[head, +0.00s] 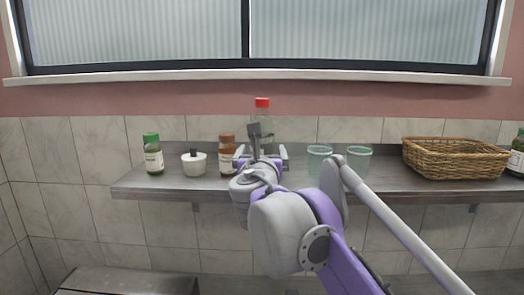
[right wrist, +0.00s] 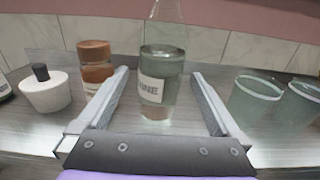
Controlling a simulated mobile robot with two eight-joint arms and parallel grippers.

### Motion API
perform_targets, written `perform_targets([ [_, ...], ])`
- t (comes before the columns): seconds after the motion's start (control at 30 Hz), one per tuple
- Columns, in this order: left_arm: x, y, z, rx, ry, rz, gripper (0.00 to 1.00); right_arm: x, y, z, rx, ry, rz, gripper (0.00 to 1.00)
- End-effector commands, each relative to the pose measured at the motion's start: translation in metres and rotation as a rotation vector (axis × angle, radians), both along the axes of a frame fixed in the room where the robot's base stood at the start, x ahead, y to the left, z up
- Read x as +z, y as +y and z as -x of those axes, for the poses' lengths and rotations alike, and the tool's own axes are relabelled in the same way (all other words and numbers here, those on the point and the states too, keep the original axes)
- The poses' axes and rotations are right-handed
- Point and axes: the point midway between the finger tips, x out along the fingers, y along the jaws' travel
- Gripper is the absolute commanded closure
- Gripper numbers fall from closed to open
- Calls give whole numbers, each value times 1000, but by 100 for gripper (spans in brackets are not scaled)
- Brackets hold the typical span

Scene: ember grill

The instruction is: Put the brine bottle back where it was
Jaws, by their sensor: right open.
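The brine bottle (right wrist: 162,62) is clear with a white label and stands upright on the metal shelf (head: 330,186). In the head view its red cap (head: 262,102) and upper part show behind my right gripper (head: 260,154), which hides the lower part. In the right wrist view my right gripper (right wrist: 160,100) is open, with a finger on each side of the bottle and a visible gap on both sides. The bottle stands at or just beyond the fingertips. My left gripper is not in view.
Left of the bottle stand a brown-capped jar (head: 226,160), a white pot (head: 194,163) and a green-capped bottle (head: 153,155). To the right are two green cups (head: 318,158) (head: 358,160) and a wicker basket (head: 455,160). The brown-capped jar is close to the left finger.

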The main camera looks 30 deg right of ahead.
Motion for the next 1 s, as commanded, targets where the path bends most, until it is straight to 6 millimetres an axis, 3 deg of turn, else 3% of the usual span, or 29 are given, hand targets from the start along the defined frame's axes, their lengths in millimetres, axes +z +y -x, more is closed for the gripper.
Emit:
perform_targets([
  [0.2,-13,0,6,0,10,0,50,-3,27,43,5,2,-1,0],
  [0.4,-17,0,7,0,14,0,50,-2,43,68,3,1,0,0],
  [1.0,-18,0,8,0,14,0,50,-1,47,78,0,0,-1,0],
])
